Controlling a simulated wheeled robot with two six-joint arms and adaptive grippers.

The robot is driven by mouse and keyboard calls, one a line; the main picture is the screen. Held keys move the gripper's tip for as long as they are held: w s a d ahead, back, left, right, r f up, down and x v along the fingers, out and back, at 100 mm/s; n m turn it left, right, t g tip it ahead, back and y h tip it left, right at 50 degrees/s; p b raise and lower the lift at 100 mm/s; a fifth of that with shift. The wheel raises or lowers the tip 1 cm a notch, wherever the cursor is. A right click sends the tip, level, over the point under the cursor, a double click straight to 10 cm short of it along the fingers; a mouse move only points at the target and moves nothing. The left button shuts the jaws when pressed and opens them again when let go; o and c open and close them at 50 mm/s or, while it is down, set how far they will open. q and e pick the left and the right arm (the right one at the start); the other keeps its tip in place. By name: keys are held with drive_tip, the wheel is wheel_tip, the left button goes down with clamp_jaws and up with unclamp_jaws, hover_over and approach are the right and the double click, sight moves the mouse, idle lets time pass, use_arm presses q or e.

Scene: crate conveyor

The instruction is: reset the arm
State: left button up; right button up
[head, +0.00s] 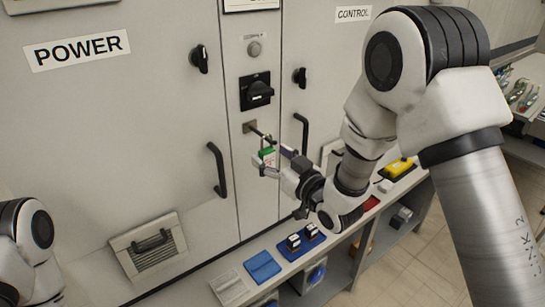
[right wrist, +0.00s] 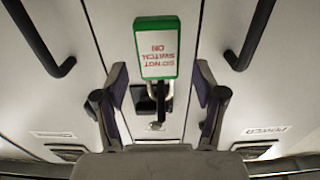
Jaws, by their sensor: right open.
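A green padlock (head: 267,156) with a white label hangs at a metal bracket (head: 251,127) on the cabinet's narrow middle panel. In the right wrist view the padlock (right wrist: 158,48) shows its label, "DO NOT SWITCH ON", upside down, with its metal shackle below in the picture. My right gripper (head: 272,161) is right at the padlock. In the right wrist view its two fingers (right wrist: 160,88) are spread wide, one on each side of the shackle, with clear gaps and nothing gripped. My left gripper is out of the picture; only part of the left arm shows at lower left.
The grey cabinet has a black rotary switch (head: 257,91) above the bracket and door handles (head: 217,169) (head: 301,133) on both sides. Open floor lies at right.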

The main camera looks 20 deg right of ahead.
drive_tip(key=v, duration=0.8)
drive_tip(key=s+f+m+g+h, duration=0.1)
drive_tip(key=s+f+g, duration=0.25)
drive_tip(key=f, duration=0.65)
drive_tip(key=s+d+f+g+h, duration=0.15)
drive_tip(key=s+f, duration=0.25)
drive_tip(key=f, duration=0.5)
drive_tip(key=s+f+m+g+h, duration=0.1)
drive_tip(key=s+f+g, duration=0.2)
drive_tip(key=f, duration=0.7)
drive_tip(key=s+d+f+g+h, duration=0.1)
drive_tip(key=s+f+g, duration=0.2)
drive_tip(key=s, duration=0.3)
drive_tip(key=s+d+f+m+g, duration=0.1)
drive_tip(key=s+f+g, duration=0.2)
drive_tip(key=s, duration=0.3)
drive_tip(key=s+d+f+m+g+h+b, duration=0.1)
drive_tip(key=s+d+f+g, duration=0.1)
drive_tip(key=s, duration=0.5)
wheel_tip(320, 180, down, 2)
drive_tip(key=shift+f+g+h, duration=0.1)
drive_tip(key=shift+g+h, duration=0.25)
drive_tip(key=shift+g, duration=0.15)
drive_tip(key=shift+s+m, duration=0.15)
drive_tip(key=shift+m, duration=0.15)
